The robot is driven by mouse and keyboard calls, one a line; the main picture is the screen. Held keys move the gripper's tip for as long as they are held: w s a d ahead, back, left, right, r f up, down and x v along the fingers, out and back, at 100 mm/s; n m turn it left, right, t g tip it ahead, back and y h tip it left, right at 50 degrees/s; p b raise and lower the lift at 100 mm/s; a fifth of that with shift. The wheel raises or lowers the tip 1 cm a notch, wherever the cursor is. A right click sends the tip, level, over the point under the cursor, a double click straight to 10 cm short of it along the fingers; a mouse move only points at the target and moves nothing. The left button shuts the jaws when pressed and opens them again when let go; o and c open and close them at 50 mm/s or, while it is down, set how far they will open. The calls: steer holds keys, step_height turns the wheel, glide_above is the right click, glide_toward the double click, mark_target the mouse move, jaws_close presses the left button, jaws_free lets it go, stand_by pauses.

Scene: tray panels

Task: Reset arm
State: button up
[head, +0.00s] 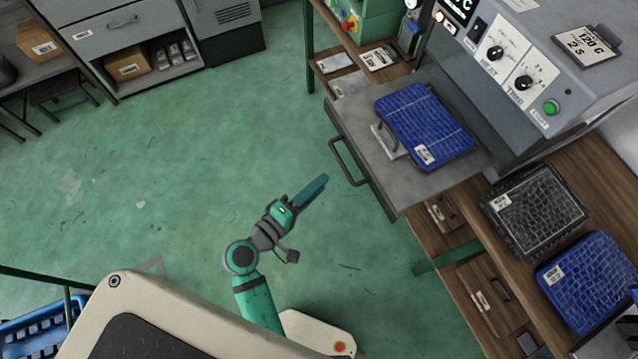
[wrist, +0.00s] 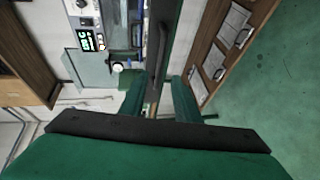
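My gripper (head: 325,178) has teal fingers and stands over the open green floor, to the left of the pulled-out grey drawer (head: 366,150) of the machine. In the head view its fingers overlap, so the gap does not show there. In the wrist view my gripper (wrist: 158,90) has its two green fingers apart with nothing between them. The dark drawer handle (head: 345,163) is a little right of the fingertips in the head view, apart from them. A blue panel (head: 425,122) with a white label lies on the drawer.
The grey machine (head: 510,75) with dials and a green button stands behind the drawer. A black panel (head: 535,208) and another blue panel (head: 592,278) lie on the wooden bench at right. A blue crate (head: 40,328) is at lower left. The floor left of my arm is clear.

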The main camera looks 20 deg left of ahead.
stand_by(0.3)
steer(key=s+d+f+m+g+y, duration=0.35)
steer(key=s+d+f+y, duration=0.2)
steer(key=s+f, duration=0.4)
steer(key=s+d+r+m+t, duration=0.4)
steer(key=s+d+r+m, duration=0.4)
steer(key=s+r+m, duration=0.1)
step_height(320, 180, up, 3)
steer(key=shift+s+f+m, duration=0.1)
steer(key=shift+s+m, duration=0.25)
steer(key=shift+s, duration=0.3)
